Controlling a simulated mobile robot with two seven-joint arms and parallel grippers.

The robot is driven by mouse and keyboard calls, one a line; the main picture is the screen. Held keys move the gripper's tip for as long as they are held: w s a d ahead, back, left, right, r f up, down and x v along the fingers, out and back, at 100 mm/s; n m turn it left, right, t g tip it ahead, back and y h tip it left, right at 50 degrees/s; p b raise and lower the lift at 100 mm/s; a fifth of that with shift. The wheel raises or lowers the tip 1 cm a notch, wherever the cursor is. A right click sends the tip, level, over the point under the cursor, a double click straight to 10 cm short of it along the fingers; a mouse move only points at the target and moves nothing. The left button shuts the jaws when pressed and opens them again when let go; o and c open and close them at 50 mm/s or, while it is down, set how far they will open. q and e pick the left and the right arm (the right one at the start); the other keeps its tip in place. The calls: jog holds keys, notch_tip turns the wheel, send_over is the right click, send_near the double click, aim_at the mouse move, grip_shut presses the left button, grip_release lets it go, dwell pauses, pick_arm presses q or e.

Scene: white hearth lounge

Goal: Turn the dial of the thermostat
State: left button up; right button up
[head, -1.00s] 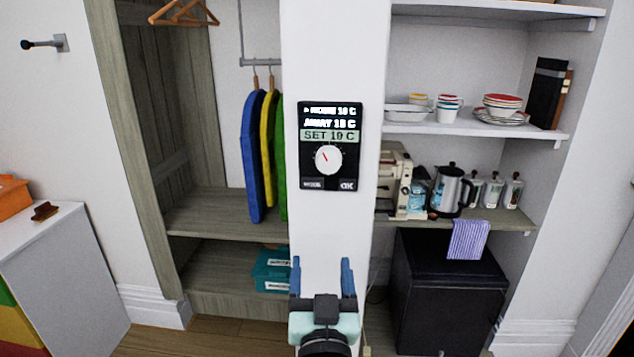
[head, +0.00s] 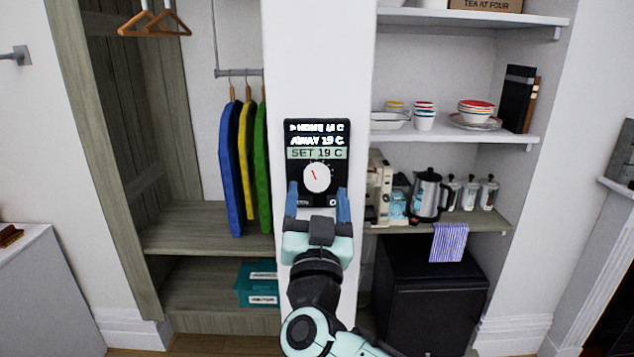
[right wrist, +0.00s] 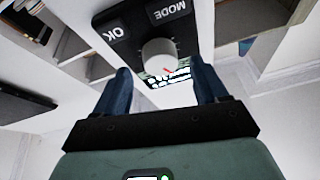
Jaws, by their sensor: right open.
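The thermostat (head: 317,153) is a black panel on the white pillar, with a lit display reading HOME, AWAY and SET 19 C. Its white round dial (head: 317,177) has a red pointer tilted to the upper left. My right gripper (head: 318,190) is open, its two blue fingers at either side of the panel's lower part, just below the dial. In the right wrist view the dial (right wrist: 159,53) shows upside down between and beyond the open fingers (right wrist: 160,82), with nothing held. The fingers look apart from the dial. My left gripper is not in view.
The white pillar (head: 315,60) stands between a wooden wardrobe (head: 115,130) with coloured hanging boards and shelves (head: 460,132) with dishes, a kettle (head: 428,195) and jars. A black fridge (head: 430,295) stands below. The space directly before the dial looks clear.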

aim_at(317, 178)
jog(key=shift+x, duration=1.3)
jog(key=c, duration=1.1)
jog(key=shift+o, duration=0.2)
jog(key=shift+a+m, duration=0.1)
jog(key=shift+m, duration=0.3)
